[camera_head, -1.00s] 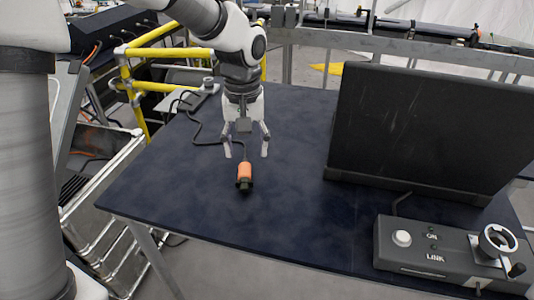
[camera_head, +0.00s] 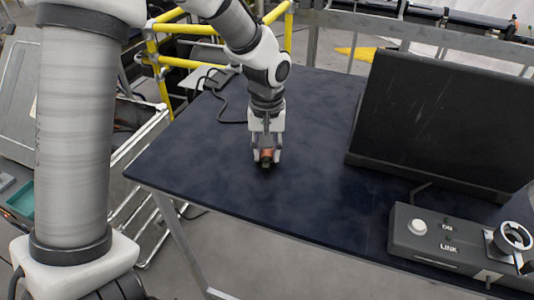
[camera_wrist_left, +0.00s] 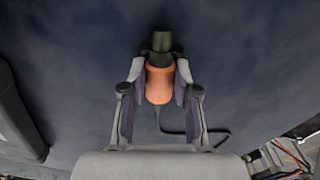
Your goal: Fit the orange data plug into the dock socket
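The orange data plug (camera_head: 267,154) with a dark tip lies on the dark blue table (camera_head: 215,190), its black cable trailing back. My left gripper (camera_head: 266,158) points down over it, with one finger on each side. In the left wrist view the plug (camera_wrist_left: 160,86) sits between the fingertips (camera_wrist_left: 161,75), which appear to press on its sides. A grey dock box (camera_head: 445,240) marked ON and LINK stands at the right front, with a white button and a round ring with a lever. I cannot tell for sure which part is the socket. My right gripper is out of view.
A large black panel (camera_head: 430,125) stands on the table behind the dock box. Yellow rails (camera_head: 190,62) stand beyond the table's back left. The table between plug and dock box is clear.

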